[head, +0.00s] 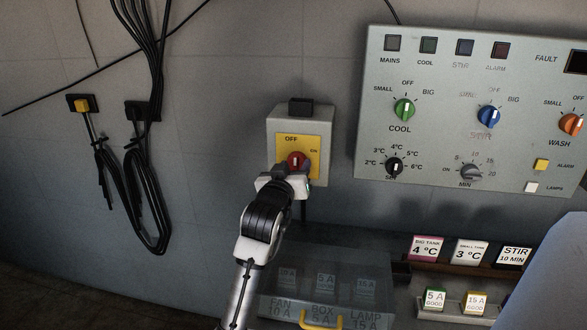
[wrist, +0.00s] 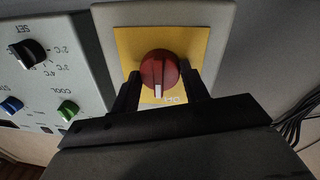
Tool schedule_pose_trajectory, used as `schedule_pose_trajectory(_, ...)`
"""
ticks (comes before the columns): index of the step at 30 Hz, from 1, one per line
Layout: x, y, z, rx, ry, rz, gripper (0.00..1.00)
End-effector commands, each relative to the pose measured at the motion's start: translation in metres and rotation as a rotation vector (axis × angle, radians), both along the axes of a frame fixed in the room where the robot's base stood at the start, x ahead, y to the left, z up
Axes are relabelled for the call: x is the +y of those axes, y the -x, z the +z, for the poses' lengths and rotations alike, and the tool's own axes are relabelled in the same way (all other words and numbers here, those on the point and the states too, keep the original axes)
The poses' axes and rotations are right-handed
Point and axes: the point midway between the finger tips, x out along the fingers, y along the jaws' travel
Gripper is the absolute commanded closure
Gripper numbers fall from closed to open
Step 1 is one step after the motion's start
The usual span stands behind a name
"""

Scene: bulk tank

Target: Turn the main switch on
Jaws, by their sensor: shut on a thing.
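The main switch is a red knob (head: 296,161) on a yellow plate (head: 285,147), set in a grey wall box (head: 299,117). The plate has OFF lettering at its top and ON lettering at its right. In the wrist view, which looks upside down, the red knob (wrist: 158,68) shows a white pointer mark near the OFF-side lettering. My gripper (head: 289,174) reaches the knob from below. In the wrist view its two dark fingers (wrist: 161,86) stand on either side of the knob, shut on it. The gripper hides the knob's lower part in the head view.
A control panel (head: 450,130) with several knobs and dark lamps hangs to the right. Cables (head: 140,190) hang on the wall at left. A clear fuse box (head: 325,285) with a yellow handle and several label cards lie below. Wall around the switch box is free.

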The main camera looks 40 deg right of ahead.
Motion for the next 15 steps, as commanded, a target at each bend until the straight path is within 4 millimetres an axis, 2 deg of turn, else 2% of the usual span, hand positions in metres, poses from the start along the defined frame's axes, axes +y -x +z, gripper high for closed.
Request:
schedule_pose_trajectory(8,0.0002,0.0001,0.0002,-0.088,-0.074,0.0,0.78)
schedule_pose_trajectory(15,-0.0001,0.0003,0.0003,-0.241,-0.205,-0.001,0.78)
